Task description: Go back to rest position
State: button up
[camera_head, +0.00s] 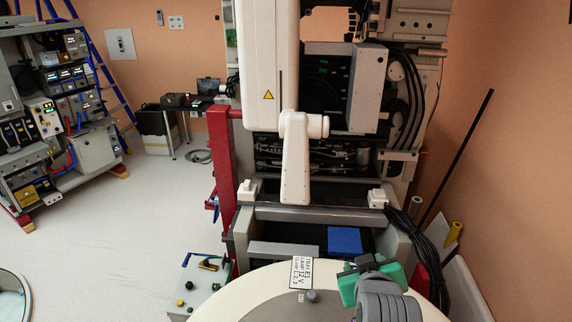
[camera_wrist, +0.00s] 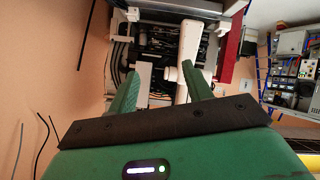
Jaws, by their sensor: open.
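My gripper (camera_head: 370,272) shows in green at the lower right of the head view, above the rim of a large round pale housing. In the wrist view its two green fingers (camera_wrist: 161,90) stand apart with nothing held between them. Beyond the fingers, the wrist view shows the large machine at a distance. The fingertips are hard to make out in the head view.
The large machine (camera_head: 293,160) with white covers stands ahead. An open grey bin below it holds a blue block (camera_head: 344,240). A control box (camera_head: 203,290) is at lower left. Equipment racks (camera_head: 60,110) and a blue ladder stand far left. The left floor is mostly clear.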

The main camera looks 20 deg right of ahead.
jog(key=a+r+t, duration=0.5)
jog(key=a+r, duration=0.5)
jog(key=r, duration=0.3)
jog(key=s+a+r+t+y, duration=0.2)
jog(key=s+a+r+t, duration=0.2)
jog(key=s+a+r, duration=0.4)
jog(key=s+a+r+t+y+p, duration=0.1)
jog(key=s+a+r+t+y, duration=0.2)
jog(key=r, duration=1.1)
jog(key=s+a+t, duration=0.2)
jog(key=s+a, duration=0.3)
jog(key=a, duration=0.1)
jog(key=shift+s+a+r, duration=0.25)
jog(key=shift+s+r, duration=0.05)
jog(key=shift+r, duration=0.05)
